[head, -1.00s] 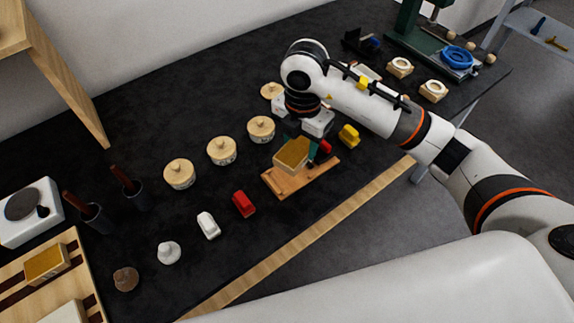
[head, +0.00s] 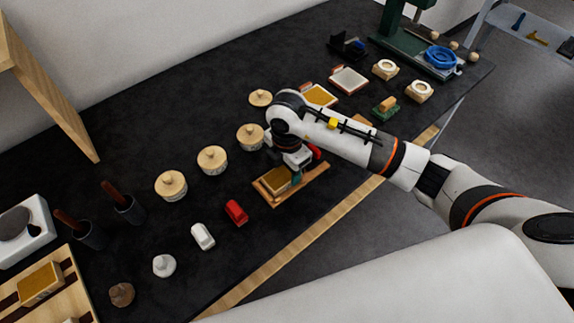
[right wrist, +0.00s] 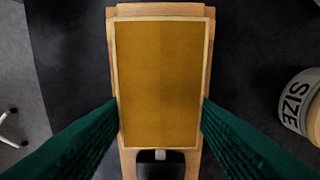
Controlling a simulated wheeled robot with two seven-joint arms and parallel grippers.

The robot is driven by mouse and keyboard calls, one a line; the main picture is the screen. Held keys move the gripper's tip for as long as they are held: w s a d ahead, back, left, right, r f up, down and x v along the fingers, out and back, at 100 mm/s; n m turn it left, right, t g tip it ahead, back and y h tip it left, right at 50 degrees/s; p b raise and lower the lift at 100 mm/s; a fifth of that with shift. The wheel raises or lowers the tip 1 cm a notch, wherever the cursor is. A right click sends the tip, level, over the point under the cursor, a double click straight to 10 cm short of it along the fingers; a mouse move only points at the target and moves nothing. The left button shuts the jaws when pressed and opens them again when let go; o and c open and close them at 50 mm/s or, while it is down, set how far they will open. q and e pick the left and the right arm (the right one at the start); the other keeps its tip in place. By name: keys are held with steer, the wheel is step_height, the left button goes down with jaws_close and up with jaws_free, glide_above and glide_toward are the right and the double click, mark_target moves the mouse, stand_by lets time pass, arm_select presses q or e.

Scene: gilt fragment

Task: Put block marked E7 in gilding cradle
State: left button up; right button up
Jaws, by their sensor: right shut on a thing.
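A block (head: 277,180) with a gold top is between the fingers of my right gripper (head: 297,176), which is shut on it. In the right wrist view the gold face (right wrist: 160,80) fills the middle, with a green finger at each long side. The wooden cradle (head: 310,178) lies directly under the block, and its rim (right wrist: 160,10) shows around it in the right wrist view. The block appears low in the cradle; I cannot tell whether it rests fully on it. No E7 mark is visible. My left gripper is out of view.
Lidded round pots (head: 212,160) stand behind the cradle. A red piece (head: 236,212) and a white piece (head: 203,236) lie to its left. A wooden rack (head: 70,290) holds another gold block (head: 40,283). The wooden table edge (head: 270,267) runs in front.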

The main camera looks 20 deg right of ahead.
mark_target(287, 171)
steer(key=shift+f, duration=0.1)
steer(key=o, duration=0.6)
steer(key=shift+f, duration=0.1)
steer(key=o, duration=0.5)
steer(key=shift+r+b, duration=0.65)
steer(key=shift+r, duration=5.55)
